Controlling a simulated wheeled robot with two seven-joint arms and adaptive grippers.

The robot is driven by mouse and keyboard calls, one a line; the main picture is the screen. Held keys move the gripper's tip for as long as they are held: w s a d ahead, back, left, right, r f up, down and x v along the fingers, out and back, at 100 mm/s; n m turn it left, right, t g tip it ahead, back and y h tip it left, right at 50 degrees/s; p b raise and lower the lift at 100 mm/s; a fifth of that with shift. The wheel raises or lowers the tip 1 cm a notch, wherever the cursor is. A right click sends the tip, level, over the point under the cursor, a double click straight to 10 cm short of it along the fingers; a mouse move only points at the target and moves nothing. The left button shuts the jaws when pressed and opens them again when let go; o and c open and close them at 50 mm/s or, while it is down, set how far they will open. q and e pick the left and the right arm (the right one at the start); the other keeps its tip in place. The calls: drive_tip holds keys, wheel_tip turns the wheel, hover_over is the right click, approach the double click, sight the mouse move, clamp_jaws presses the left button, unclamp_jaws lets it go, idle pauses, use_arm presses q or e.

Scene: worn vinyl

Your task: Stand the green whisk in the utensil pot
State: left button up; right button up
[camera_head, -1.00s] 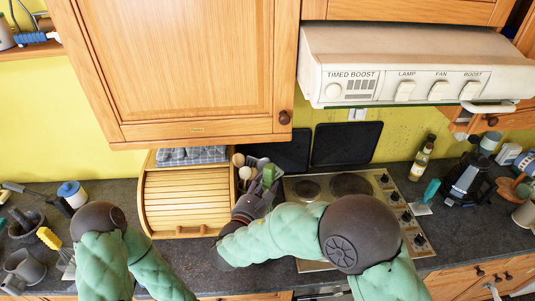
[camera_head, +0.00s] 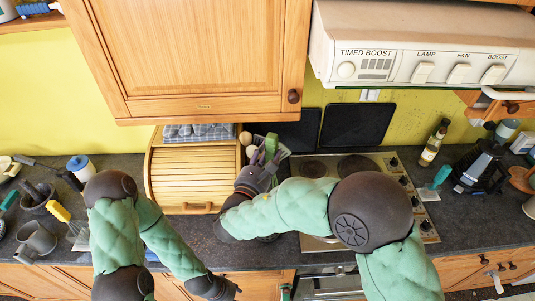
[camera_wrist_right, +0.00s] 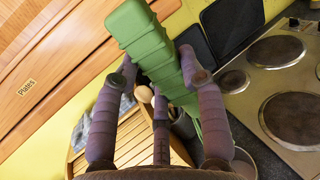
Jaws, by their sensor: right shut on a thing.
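The green whisk shows as a ribbed green handle (camera_wrist_right: 150,45) in the right wrist view and as a small green piece (camera_head: 271,147) in the head view. My right gripper (camera_head: 264,162) is shut on this handle, beside the roll-top bread box. Its fingers (camera_wrist_right: 163,100) stand around the handle in the wrist view. The whisk's wire end is hidden. The dark utensil pot (camera_wrist_right: 183,124) is just behind the fingers, with wooden spoons (camera_head: 247,147) standing in it. I cannot tell whether the whisk is inside its rim. My left gripper (camera_head: 222,290) is low at the front edge, its jaws unclear.
The wooden bread box (camera_head: 181,180) stands left of the pot. The hob (camera_head: 376,180) lies right of it, with black panels (camera_head: 356,125) behind. The cabinet (camera_head: 195,60) overhangs from above. A grey jug (camera_head: 37,240) and other utensils crowd the left counter.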

drive_tip(key=shift+f+b, duration=7)
drive_tip(key=shift+f, duration=1.9)
drive_tip(key=shift+f+b, duration=1.45)
drive_tip(key=shift+f, duration=0.4)
drive_tip(key=o, duration=1.2)
drive_tip(key=shift+o, duration=0.2)
drive_tip(key=v, duration=1.2)
